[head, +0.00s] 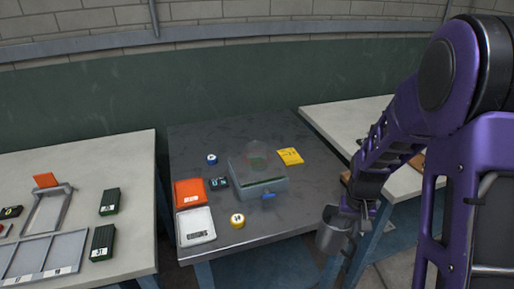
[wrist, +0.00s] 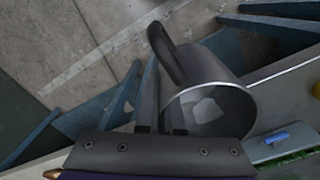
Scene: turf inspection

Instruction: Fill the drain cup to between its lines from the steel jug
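The steel jug (head: 331,236) is a grey metal cup with a dark handle. It hangs in the air off the front right edge of the dark table. In the wrist view the jug (wrist: 212,105) shows its open mouth, with pale patches inside that I cannot tell as liquid or reflection. My gripper (head: 352,207) is shut on the jug's handle; the fingers (wrist: 162,108) show beside it. A clear, round vessel (head: 258,152), possibly the drain cup, sits on a grey-green box (head: 262,186) with a blue tap (head: 268,196). Its lines and level are too small to read.
Pale tables stand left (head: 130,170) and right (head: 340,122), with gaps between.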

